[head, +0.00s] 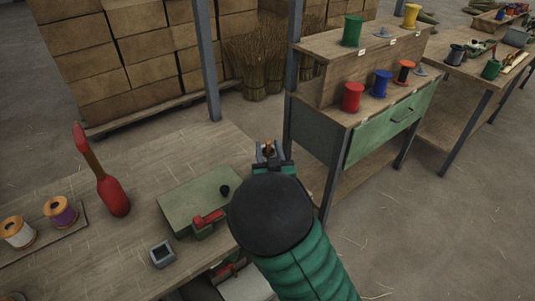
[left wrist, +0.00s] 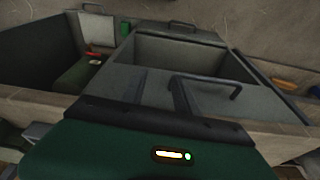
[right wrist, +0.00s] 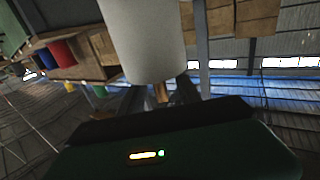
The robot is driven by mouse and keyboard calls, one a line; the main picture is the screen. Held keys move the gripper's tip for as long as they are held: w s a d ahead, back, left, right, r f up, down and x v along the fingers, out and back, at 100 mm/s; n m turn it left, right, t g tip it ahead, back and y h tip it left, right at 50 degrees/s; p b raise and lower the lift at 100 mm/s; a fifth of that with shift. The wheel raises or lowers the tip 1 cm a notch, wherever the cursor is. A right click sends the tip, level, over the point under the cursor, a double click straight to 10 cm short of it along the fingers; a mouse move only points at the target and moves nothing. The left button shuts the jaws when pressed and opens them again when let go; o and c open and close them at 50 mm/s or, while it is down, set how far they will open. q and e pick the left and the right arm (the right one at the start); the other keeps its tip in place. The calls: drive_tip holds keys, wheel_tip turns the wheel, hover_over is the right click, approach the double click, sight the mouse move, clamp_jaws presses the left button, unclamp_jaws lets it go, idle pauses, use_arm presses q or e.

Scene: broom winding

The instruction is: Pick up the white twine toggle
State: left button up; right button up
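My right gripper (head: 268,152) is beyond my dark round wrist in the head view, with a small orange-brown piece showing between its fingers. In the right wrist view its fingers (right wrist: 160,97) stand apart, with a thin brown piece (right wrist: 160,92) in the gap; I cannot tell whether they touch it. A large white cylinder (right wrist: 145,40) hangs close above them there. I cannot tell whether either is the toggle. A white twine spool (head: 18,233) stands at the bench's left. My left gripper (left wrist: 160,95) is outside the head view; its fingers look apart and empty over grey compartments.
The bench (head: 130,240) carries a purple spool (head: 60,212), a red-headed tool (head: 113,195), a green box (head: 190,200) and a small square cup (head: 162,253). A rack of coloured spools (head: 330,80) stands at right. Cartons (head: 150,45) are stacked behind. Grey trays (left wrist: 180,55) fill the left wrist view.

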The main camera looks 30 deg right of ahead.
sight(267, 141)
drive_tip(key=x, duration=0.3)
drive_tip(key=shift+w+d+f, duration=0.1)
drive_tip(key=shift+w+d, duration=0.1)
drive_tip(key=shift+w, duration=0.05)
drive_tip(key=shift+a, duration=0.15)
drive_tip(key=shift+c, duration=1.1)
clamp_jaws()
